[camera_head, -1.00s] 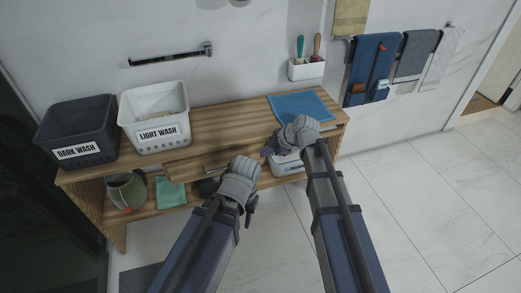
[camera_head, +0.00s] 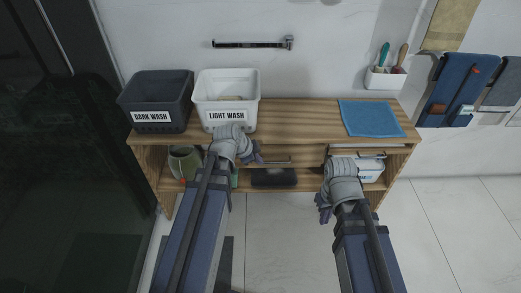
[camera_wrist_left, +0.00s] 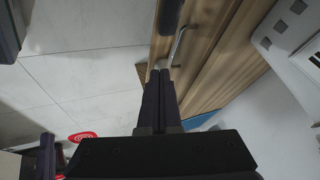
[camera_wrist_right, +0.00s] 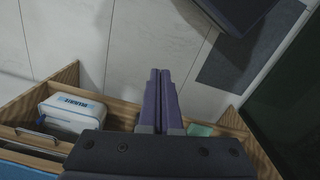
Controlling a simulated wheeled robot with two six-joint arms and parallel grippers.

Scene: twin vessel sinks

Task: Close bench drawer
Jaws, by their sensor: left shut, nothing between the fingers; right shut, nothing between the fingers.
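The wooden bench (camera_head: 300,113) stands against the wall. Its front has a left drawer handle (camera_head: 272,162) and a right drawer handle (camera_head: 362,154). I cannot tell how far either drawer stands out. My left gripper (camera_head: 257,158) is shut and empty, in front of the bench below the white basket. In the left wrist view its fingertips (camera_wrist_left: 160,74) are close to a metal handle (camera_wrist_left: 178,46) on the wooden front; contact is unclear. My right gripper (camera_head: 323,211) is shut and empty, lower and in front of the bench's right half. In the right wrist view its fingertips (camera_wrist_right: 160,74) point over floor.
A dark basket (camera_head: 157,92) and a white basket (camera_head: 228,92) stand on the bench top, with a blue towel (camera_head: 371,118) at right. A green pot (camera_head: 184,162), a dark item (camera_head: 274,178) and a white box (camera_head: 370,168) are below.

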